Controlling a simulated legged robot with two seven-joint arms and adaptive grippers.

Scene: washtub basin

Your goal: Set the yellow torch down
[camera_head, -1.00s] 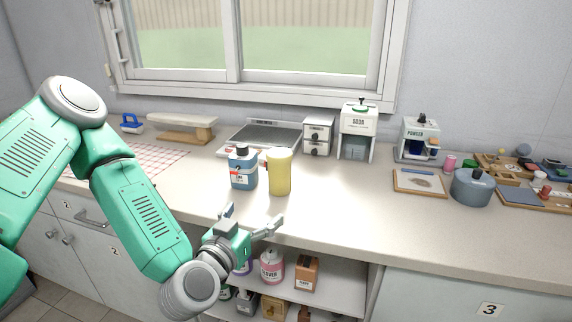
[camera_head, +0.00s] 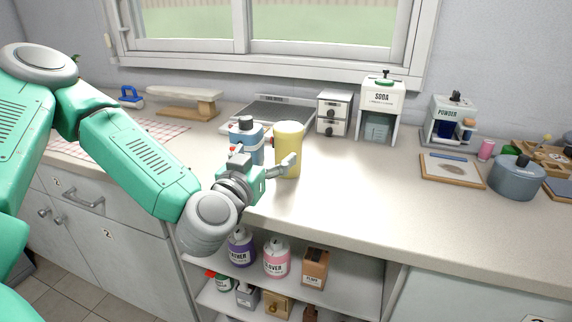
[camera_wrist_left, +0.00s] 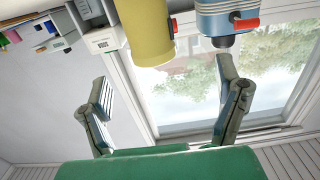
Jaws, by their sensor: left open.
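The yellow torch (camera_head: 289,142) stands upright on the counter, beside a blue bottle (camera_head: 247,137) with a dark cap. My left gripper (camera_head: 265,160) is open in front of the torch and bottle, with one finger crossing in front of the torch's lower part. In the left wrist view, which looks upside down, the torch (camera_wrist_left: 149,30) is at the top, beyond and between the spread fingers of my left gripper (camera_wrist_left: 164,78). The bottle (camera_wrist_left: 226,17) is at its right, beyond the right finger. Nothing is held. My right gripper is not in view.
The counter (camera_head: 350,205) is clear right of the torch. Behind are a grey tray (camera_head: 270,113), a small drawer unit (camera_head: 334,113) and a soda dispenser (camera_head: 381,100). A board (camera_head: 452,170) and blue-grey pot (camera_head: 516,178) stand at the right. Shelves with bottles lie below.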

